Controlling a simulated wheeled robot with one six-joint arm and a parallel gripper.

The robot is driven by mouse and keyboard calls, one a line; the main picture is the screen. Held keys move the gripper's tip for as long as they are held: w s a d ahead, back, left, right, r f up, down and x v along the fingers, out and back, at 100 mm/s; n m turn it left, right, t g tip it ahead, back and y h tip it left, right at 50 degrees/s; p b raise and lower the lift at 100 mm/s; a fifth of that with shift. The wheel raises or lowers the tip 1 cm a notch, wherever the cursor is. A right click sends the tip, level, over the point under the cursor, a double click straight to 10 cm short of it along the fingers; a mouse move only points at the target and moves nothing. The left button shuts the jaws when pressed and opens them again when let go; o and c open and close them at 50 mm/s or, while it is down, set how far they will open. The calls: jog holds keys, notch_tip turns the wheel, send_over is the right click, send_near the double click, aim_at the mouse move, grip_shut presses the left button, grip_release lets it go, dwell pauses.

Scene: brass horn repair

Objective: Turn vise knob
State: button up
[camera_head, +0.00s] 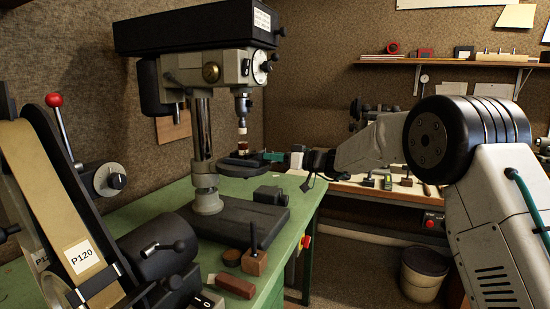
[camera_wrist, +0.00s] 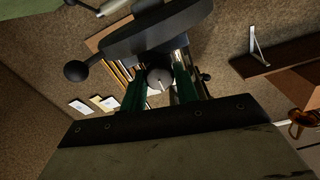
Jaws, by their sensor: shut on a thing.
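The round grey vise knob (camera_wrist: 160,78) sits between the two green fingers of my gripper (camera_wrist: 160,92) in the wrist view. The gripper is shut on it. In the head view my gripper (camera_head: 272,156) reaches in from the right, level with the dark drill press table (camera_head: 238,161), with its green fingers at the table's right side. The knob is too small and covered to make out there. The vise body cannot be told clearly from the dark parts around it. A dark slab (camera_wrist: 150,32) with a ball-ended lever (camera_wrist: 77,70) fills the wrist view's top.
The drill press column (camera_head: 203,130) stands on a green bench (camera_head: 160,205). The chuck (camera_head: 242,104) hangs above the table. A small grey block (camera_head: 268,195) lies on the press base. A belt sander (camera_head: 70,200) stands at left. A wall shelf (camera_head: 450,60) is at right.

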jog(key=m, duration=1.2)
jog(key=m+g, duration=0.1)
jog(key=m, duration=1.2)
jog(key=shift+w+d+f, duration=0.1)
jog(key=shift+f, duration=0.1)
jog(key=shift+m, duration=0.3)
dwell(0.3)
jog(key=o, duration=1)
jog(key=shift+c, duration=0.2)
